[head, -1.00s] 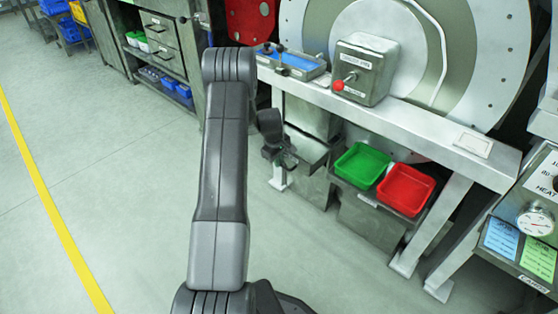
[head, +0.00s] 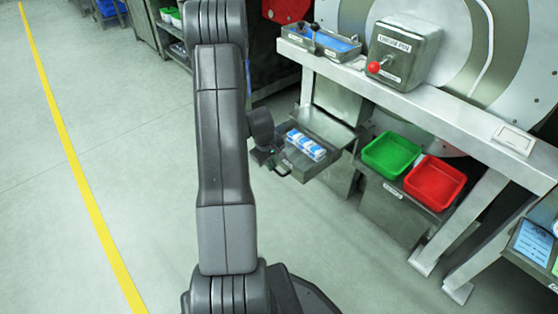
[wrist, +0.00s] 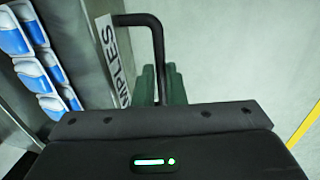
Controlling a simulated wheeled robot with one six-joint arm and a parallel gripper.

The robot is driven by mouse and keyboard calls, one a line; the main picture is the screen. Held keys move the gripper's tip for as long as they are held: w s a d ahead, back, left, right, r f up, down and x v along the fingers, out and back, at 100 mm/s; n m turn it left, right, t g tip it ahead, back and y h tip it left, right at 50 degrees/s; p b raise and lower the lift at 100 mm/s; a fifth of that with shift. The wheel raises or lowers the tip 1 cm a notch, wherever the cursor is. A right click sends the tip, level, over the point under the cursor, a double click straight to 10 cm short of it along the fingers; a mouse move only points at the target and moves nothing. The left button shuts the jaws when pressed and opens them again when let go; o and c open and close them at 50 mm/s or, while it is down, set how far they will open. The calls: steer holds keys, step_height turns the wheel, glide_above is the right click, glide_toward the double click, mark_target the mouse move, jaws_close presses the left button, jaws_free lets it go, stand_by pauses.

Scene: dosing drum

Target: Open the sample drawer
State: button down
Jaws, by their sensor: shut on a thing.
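The sample drawer (head: 312,160) stands pulled out from under the metal bench in the head view, with blue and white sample packs (head: 306,145) inside. In the wrist view its front carries a label ending in "MPLES" (wrist: 115,62) and a black bar handle (wrist: 157,50). The packs show at the left of that view (wrist: 38,68). My gripper (head: 278,166) is at the drawer's front. Its green-tipped fingers (wrist: 160,84) are shut on the handle. The handle's lower end is hidden behind the gripper body.
A green tray (head: 391,155) and a red tray (head: 435,184) sit right of the drawer under the bench (head: 440,108). A control box with a red-knobbed lever (head: 400,55) and a blue tray (head: 336,42) stand on the bench. The floor left of my arm is clear.

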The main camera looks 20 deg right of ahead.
steer(key=shift+s+a, duration=0.15)
steer(key=shift+a, duration=0.1)
steer(key=c, duration=1.5)
jaws_free()
steer(key=r+p, duration=0.1)
steer(key=r, duration=0.3)
steer(key=a+r+p, duration=0.1)
steer(key=r+p, duration=0.1)
steer(key=r, duration=0.3)
steer(key=s+a+r+p, duration=0.1)
steer(key=r, duration=0.3)
steer(key=shift+a+r+p, duration=0.15)
steer(key=shift+r+p, duration=0.15)
steer(key=shift+p, duration=0.05)
